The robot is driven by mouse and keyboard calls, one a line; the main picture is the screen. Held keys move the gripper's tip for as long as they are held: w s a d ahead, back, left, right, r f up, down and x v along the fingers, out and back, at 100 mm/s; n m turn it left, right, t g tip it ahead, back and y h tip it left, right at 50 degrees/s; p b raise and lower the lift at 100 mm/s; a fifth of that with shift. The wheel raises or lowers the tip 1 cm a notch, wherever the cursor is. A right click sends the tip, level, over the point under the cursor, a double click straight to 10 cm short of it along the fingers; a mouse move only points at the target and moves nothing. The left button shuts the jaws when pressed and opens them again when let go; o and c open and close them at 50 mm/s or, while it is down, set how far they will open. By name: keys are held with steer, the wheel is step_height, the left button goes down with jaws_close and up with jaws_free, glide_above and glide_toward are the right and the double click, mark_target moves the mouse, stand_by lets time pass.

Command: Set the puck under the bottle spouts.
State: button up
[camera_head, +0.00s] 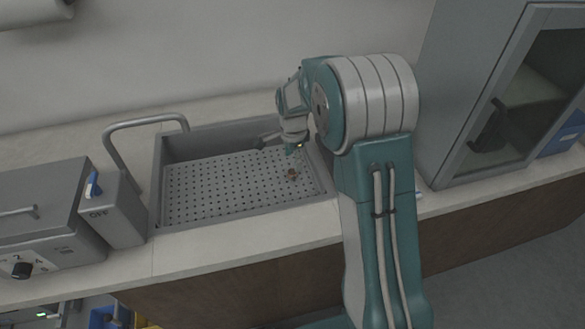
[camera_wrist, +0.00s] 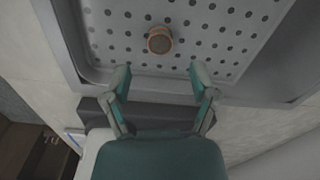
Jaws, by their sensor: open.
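A small brown round puck (camera_head: 292,174) rests on the perforated floor of the grey sink, near the sink's right side. In the wrist view the puck (camera_wrist: 160,40) lies just beyond my fingertips, roughly centred between them. My gripper (camera_wrist: 160,78) is open and empty, its two teal fingers spread apart. It is above the right part of the sink and does not touch the puck. I cannot make out any bottle spouts in either view.
The sink (camera_head: 240,216) has raised walls around its perforated floor, and a curved grey handle (camera_head: 145,122) stands at its left. A grey machine (camera_head: 45,215) marked OFF stands left. A grey glass-doored cabinet (camera_head: 455,150) stands right. The front counter strip is clear.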

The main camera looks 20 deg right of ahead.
mark_target(293, 172)
steer(key=s+r+n+t, duration=0.1)
steer(key=s+r+n, duration=0.35)
steer(key=r, duration=0.95)
steer(key=s+r+n+t, duration=0.2)
steer(key=s+n, duration=0.3)
steer(key=s, duration=0.7)
steer(key=s+r+n+t, duration=0.2)
steer(key=s+r+n, duration=0.2)
steer(key=s, duration=0.8)
steer(key=shift+s+n+t, duration=0.3)
steer(key=shift+s+n, duration=0.05)
steer(key=shift+n, duration=0.8)
